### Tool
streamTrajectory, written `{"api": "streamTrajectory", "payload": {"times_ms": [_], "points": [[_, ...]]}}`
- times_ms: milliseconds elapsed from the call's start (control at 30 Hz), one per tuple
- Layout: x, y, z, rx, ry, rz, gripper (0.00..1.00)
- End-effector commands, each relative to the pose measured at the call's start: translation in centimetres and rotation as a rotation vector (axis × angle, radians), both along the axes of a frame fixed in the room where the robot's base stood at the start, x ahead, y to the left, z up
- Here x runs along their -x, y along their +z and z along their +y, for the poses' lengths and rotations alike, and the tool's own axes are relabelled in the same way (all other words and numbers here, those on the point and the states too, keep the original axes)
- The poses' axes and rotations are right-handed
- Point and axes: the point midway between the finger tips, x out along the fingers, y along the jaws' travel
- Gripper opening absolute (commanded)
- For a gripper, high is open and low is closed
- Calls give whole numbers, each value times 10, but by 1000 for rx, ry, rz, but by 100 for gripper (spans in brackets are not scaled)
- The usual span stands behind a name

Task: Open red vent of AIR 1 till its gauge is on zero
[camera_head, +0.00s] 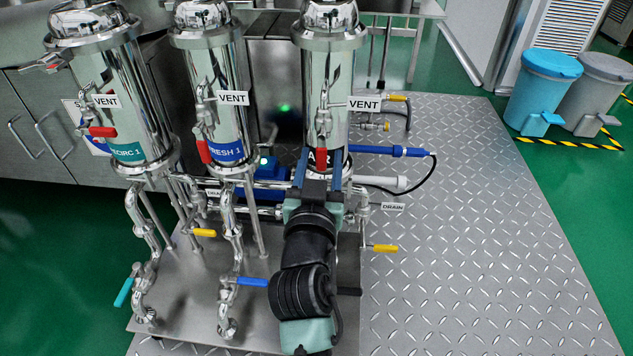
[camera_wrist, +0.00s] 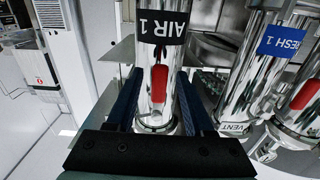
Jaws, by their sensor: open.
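The AIR 1 housing (camera_head: 318,85) is the rightmost of three shiny steel columns in the head view. Its red vent handle (camera_head: 321,157) hangs down in front of the black label, which is partly covered. In the wrist view the red handle (camera_wrist: 158,84) hangs below the AIR 1 label (camera_wrist: 162,25). My gripper (camera_head: 319,170) is open, its two blue fingers pointing at the column. In the wrist view the fingers of my gripper (camera_wrist: 158,92) stand left and right of the handle, with gaps on both sides. I cannot make out the AIR 1 gauge in either view.
The FRESH 1 column (camera_head: 212,85) and RECIRC 1 column (camera_head: 120,90) stand to the left, each with a red vent handle. A blue-handled tool (camera_head: 390,151) sticks out right of AIR 1. Yellow drain handles (camera_head: 385,248) lie lower down. The plate floor (camera_head: 480,220) at right is clear.

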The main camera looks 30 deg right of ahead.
Motion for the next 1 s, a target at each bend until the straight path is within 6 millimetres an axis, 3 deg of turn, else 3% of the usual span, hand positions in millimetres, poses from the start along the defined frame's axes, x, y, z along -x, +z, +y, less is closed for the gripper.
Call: {"api": "streamTrajectory", "payload": {"times_ms": [600, 1000], "points": [[85, 0, 58, 0, 3, 2, 52], [103, 0, 70, -1, 1, 0, 52]]}}
